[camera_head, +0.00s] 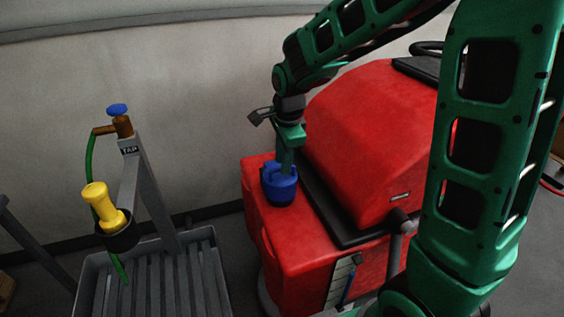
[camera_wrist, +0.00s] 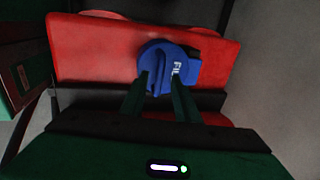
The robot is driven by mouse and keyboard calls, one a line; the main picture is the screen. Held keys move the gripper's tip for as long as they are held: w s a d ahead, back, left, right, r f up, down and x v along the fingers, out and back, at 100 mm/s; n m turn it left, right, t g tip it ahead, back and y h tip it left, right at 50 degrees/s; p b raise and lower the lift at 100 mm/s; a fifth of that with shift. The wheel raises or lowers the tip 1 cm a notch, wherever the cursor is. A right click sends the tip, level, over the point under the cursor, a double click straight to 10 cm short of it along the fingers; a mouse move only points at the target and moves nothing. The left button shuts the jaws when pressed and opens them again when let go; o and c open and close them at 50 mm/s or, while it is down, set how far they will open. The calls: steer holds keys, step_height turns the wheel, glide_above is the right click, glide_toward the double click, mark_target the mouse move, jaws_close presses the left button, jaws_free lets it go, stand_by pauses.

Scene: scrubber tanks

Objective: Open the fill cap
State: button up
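The blue fill cap (camera_head: 279,190) sits on the red machine's flat left deck. In the wrist view the fill cap (camera_wrist: 160,58) shows white lettering, partly readable as "FIL". My gripper (camera_head: 287,172) points down at the cap from above, its fingers reaching the cap's top. In the wrist view my gripper's two green fingers (camera_wrist: 160,82) are spread apart, one on each side of the cap's near part. I cannot tell whether they press on it. The cap appears seated on the deck; its underside is hidden.
The red scrubber (camera_head: 360,135) has a tall domed tank right of the cap. Left stands a grey tap post with a blue-handled tap (camera_head: 118,110), a green hose (camera_head: 90,160) and a yellow nozzle (camera_head: 104,205) in a black holder. A grey slatted tray (camera_head: 205,285) lies below.

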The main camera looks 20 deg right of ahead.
steer(key=shift+w+f, duration=0.1)
steer(key=shift+f, duration=0.3)
jaws_close()
